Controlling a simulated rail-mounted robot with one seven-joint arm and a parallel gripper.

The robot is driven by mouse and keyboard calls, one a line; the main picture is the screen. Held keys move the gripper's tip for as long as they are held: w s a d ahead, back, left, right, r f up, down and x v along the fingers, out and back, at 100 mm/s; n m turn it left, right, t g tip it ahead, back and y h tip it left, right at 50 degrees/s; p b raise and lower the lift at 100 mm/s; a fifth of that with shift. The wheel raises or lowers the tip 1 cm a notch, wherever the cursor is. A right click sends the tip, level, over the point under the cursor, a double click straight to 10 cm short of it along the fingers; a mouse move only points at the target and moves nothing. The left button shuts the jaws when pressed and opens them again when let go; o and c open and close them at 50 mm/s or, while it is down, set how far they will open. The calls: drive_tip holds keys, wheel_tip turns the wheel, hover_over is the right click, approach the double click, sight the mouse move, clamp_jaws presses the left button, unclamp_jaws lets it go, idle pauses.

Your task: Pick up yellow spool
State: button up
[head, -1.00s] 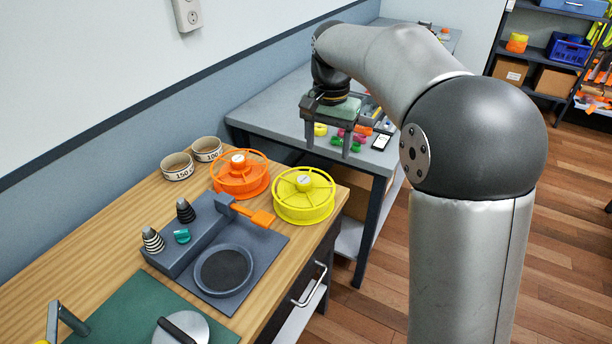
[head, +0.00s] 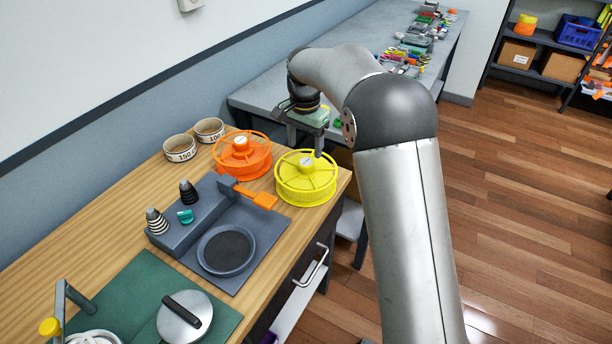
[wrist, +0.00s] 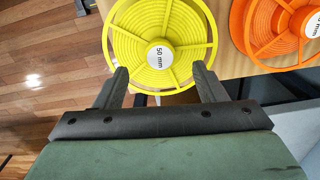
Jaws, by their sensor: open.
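The yellow spool (head: 306,180) lies flat near the right edge of the wooden bench, with a white hub label. In the wrist view the yellow spool (wrist: 163,42) shows its "50 mm" label, beyond the two fingertips. My gripper (head: 305,140) is at the far side of the spool in the head view, and one finger overlaps the spool's back rim there. In the wrist view my gripper (wrist: 163,75) is open, its fingers apart with nothing held between them. I cannot tell how high the fingertips are above the spool.
An orange spool (head: 242,158) sits just left of the yellow one. A grey fixture with a round dish (head: 228,250) and an orange handle (head: 258,197) lies nearer. Two labelled cups (head: 180,148) stand by the wall. A grey table (head: 350,75) with small items is behind.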

sight(306, 161)
drive_tip(key=shift+w+d+f+p, duration=0.1)
drive_tip(key=shift+f+p, duration=0.2)
drive_tip(key=shift+f, duration=1.2)
drive_tip(key=shift+w+d+f+p, duration=0.1)
drive_tip(key=shift+f+p, duration=0.2)
drive_tip(key=shift+f, duration=1.15)
drive_tip(key=shift+a+r, duration=0.1)
clamp_jaws()
